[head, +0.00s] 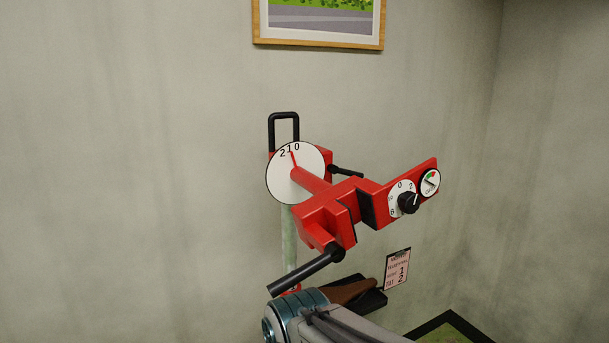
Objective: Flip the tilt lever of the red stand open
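The red stand (325,205) is in the middle of the head view, in front of the wall, on a pale green post (290,240). A white dial marked 2, 1, 0 (283,178) sits on its axis with a red pointer near 1. A short black lever (346,171) sticks out to the right behind this dial. A longer black lever (305,272) slants down to the left from the front clamp. No label shows which one is the tilt lever.
A black loop handle (284,117) tops the stand. A black knob (408,202) and a small gauge (430,181) are on its right arm. The left side looks clear.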

